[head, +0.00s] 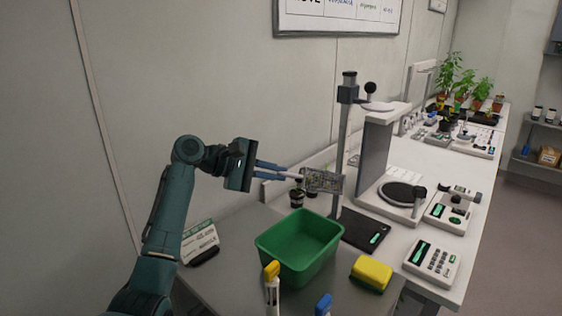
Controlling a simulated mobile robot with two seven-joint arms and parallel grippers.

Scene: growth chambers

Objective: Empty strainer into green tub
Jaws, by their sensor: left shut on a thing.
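The green tub (300,247) stands open on the grey bench, and the part of its inside that shows looks empty. My left gripper (288,171) comes in from the left and is shut on the handle of the strainer (323,181). The strainer is a greyish mesh piece held in the air above and beyond the tub's far right side. It appears tilted, and I cannot tell whether anything is in it. My right gripper is not in view.
A yellow sponge (371,272) lies right of the tub, and a yellow-topped bottle (271,287) stands in front. A dark scale (366,231) and a metal stand post (342,140) are close behind. A white sign (199,241) is at left.

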